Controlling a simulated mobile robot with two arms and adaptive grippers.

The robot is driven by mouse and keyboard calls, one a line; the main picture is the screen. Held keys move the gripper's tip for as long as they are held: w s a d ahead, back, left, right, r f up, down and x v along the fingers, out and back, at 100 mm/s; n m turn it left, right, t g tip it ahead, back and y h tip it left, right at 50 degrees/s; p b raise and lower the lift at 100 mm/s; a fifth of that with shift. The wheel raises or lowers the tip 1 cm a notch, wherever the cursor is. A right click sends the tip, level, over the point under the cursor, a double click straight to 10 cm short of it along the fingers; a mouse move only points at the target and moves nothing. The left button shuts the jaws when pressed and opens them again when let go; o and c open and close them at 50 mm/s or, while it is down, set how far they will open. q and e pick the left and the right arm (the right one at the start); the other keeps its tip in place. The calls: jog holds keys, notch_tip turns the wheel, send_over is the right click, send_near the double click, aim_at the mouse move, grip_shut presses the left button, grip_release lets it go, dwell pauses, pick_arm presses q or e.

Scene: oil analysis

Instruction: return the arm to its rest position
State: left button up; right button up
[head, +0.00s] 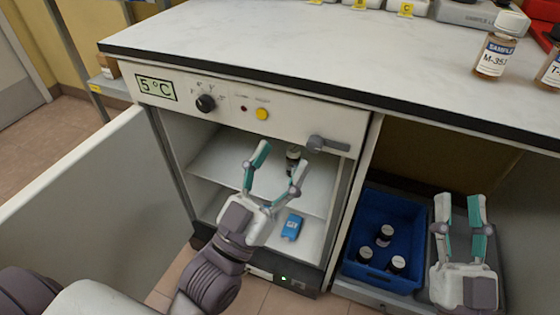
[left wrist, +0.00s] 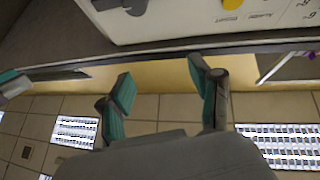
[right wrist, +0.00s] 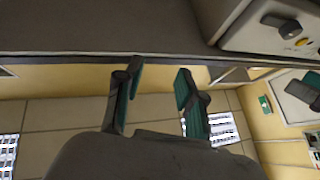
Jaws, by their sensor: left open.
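My left gripper (head: 280,160) is open in front of the open fridge (head: 240,115), with its fingers spread and nothing seen between them in the left wrist view (left wrist: 160,80). A dark-capped bottle (head: 293,155) stands on the fridge's upper shelf, just behind the left gripper's right finger, which partly covers it. My right gripper (head: 460,203) is at the lower right, in front of the space under the bench. Its fingers are apart and empty, also in the right wrist view (right wrist: 159,82).
The fridge door (head: 80,200) stands open at left. A blue item (head: 291,227) lies on the lower shelf. A blue crate (head: 365,225) with several capped bottles sits beside the right gripper. The worktop (head: 270,45) edge overhangs both; sample bottles (head: 495,55) stand on it.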

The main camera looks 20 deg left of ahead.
pick_arm(q)
jog(key=shift+w+f, duration=0.1)
